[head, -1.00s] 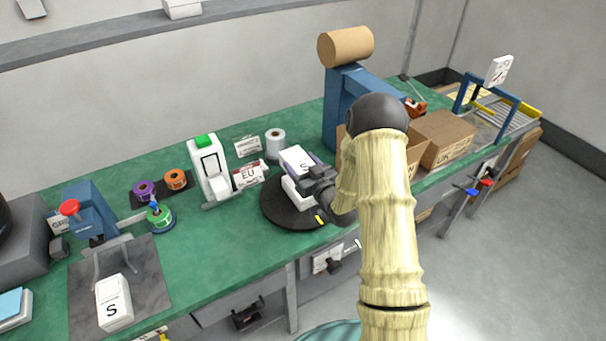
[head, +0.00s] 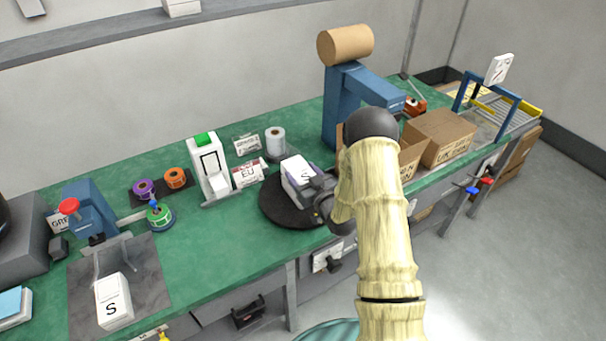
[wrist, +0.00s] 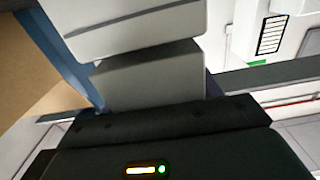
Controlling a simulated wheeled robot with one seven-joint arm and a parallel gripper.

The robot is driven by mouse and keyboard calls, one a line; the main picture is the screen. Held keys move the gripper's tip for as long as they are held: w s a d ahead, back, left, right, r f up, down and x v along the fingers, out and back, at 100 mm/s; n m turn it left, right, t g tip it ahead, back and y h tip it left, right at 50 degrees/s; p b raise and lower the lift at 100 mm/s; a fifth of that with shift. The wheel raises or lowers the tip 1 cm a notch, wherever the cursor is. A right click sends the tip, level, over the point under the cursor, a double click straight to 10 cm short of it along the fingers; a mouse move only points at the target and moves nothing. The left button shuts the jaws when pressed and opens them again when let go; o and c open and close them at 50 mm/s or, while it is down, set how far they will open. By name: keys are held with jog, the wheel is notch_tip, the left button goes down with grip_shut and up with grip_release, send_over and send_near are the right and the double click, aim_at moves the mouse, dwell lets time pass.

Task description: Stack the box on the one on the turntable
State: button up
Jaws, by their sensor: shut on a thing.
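My gripper (head: 318,185) is shut on a white box marked S (head: 297,171) over the black turntable (head: 276,211). In the head view the held box and gripper mostly hide the lower box.
A white printer with a green top (head: 207,165) and a label card (head: 249,173) stand left of the turntable. Another S box (head: 113,302) lies on the grey mat at left.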

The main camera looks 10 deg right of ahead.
jog(key=shift+f, duration=0.25)
jog(key=o, duration=1.1)
jog(key=shift+c, duration=0.2)
jog(key=shift+r, duration=0.15)
jog(key=shift+r+p, duration=0.25)
jog(key=shift+p, duration=0.05)
jog(key=b+v, duration=0.2)
jog(key=v, duration=1)
jog(key=shift+r, duration=0.3)
